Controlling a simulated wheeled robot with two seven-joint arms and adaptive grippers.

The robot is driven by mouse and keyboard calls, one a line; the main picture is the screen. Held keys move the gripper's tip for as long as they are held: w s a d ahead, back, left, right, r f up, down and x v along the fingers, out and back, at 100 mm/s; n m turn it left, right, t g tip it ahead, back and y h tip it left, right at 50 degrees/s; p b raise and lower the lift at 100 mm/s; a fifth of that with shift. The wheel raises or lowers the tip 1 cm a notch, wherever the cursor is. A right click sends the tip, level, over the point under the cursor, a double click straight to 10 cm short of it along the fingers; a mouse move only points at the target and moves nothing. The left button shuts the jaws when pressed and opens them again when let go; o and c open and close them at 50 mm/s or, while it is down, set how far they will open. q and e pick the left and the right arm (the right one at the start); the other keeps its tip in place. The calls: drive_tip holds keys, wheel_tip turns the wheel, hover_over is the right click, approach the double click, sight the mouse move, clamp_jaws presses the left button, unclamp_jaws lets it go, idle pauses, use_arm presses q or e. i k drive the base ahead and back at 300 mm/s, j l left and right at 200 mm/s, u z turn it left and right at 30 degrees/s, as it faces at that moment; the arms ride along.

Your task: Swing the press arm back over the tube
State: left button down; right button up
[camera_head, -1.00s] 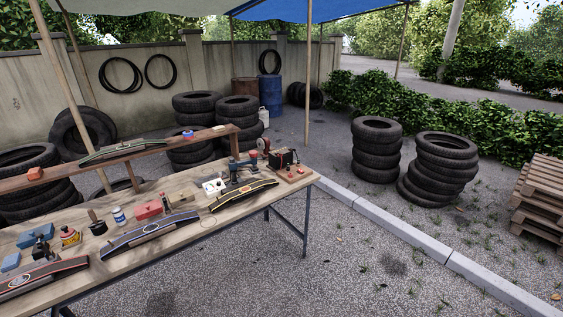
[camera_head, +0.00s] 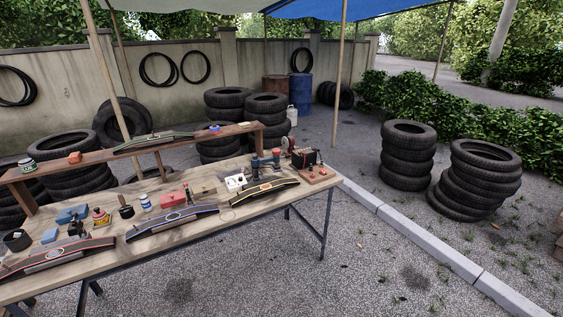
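Neither of my grippers is in view. Three long, dark curved pieces like tube sections lie on the wooden workbench (camera_head: 215,222): a red-edged piece (camera_head: 85,246) at the left, a blue-edged piece (camera_head: 190,214) in the middle and a yellow-edged piece (camera_head: 246,195) at the right. Small dark upright tools (camera_head: 256,165) stand behind the yellow-edged piece; one may be the press, but at this size I cannot make out its arm or which way it points. A small dark press-like tool (camera_head: 75,229) also stands behind the red-edged piece.
A raised shelf (camera_head: 100,157) along the bench's back holds a green-edged piece (camera_head: 153,141). Tyre stacks (camera_head: 407,155) stand beyond a kerb (camera_head: 420,247). Gravel in front of the bench is clear.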

sight(274, 158)
drive_tip(key=i+l, duration=0.15)
drive_tip(key=i, duration=0.3)
drive_tip(key=i+l+u, duration=0.1)
drive_tip(key=i, duration=0.3)
drive_tip(key=i+l, duration=0.2)
drive_tip(key=i, duration=0.25)
drive_tip(key=i+l+u, duration=0.1)
drive_tip(key=i, duration=0.3)
drive_tip(key=l, duration=0.1)
